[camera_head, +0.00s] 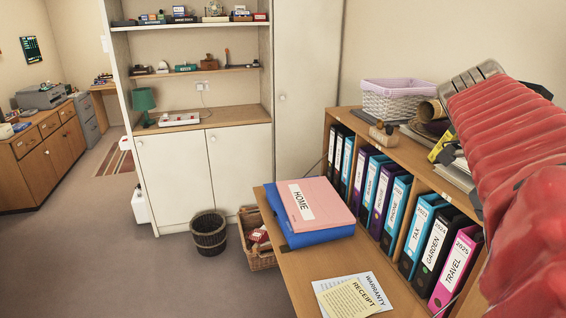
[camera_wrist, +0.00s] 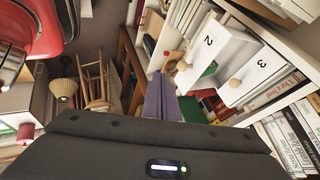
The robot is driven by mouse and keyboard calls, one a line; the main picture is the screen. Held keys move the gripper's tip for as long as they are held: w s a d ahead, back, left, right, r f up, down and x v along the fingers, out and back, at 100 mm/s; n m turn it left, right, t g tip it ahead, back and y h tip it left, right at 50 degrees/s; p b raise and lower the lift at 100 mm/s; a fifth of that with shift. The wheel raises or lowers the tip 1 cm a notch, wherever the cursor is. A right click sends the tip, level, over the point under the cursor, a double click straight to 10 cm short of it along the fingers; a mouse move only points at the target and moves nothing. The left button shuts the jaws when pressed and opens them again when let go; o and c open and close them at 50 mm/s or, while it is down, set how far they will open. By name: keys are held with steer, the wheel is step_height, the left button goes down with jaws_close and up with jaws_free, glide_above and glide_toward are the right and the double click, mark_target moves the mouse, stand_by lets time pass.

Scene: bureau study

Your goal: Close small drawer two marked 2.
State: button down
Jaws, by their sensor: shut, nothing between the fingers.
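In the wrist view, the small white drawer marked 2 (camera_wrist: 212,52) is at the upper right, tilted in the picture, with a round wooden knob (camera_wrist: 183,65) on its front. A similar white drawer marked 3 (camera_wrist: 256,68) is beside it to the right, also with a wooden knob (camera_wrist: 235,83). The drawers do not show in the head view.
Books (camera_wrist: 283,140) fill the white shelving around the drawers.

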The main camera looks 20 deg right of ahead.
steer(key=s+d+f, duration=0.3)
steer(key=d+f, duration=0.3)
steer(key=d, duration=0.1)
steer(key=shift+s+d, duration=0.2)
steer(key=shift+s, duration=0.1)
steer(key=shift+w+d, duration=0.1)
stand_by(0.4)
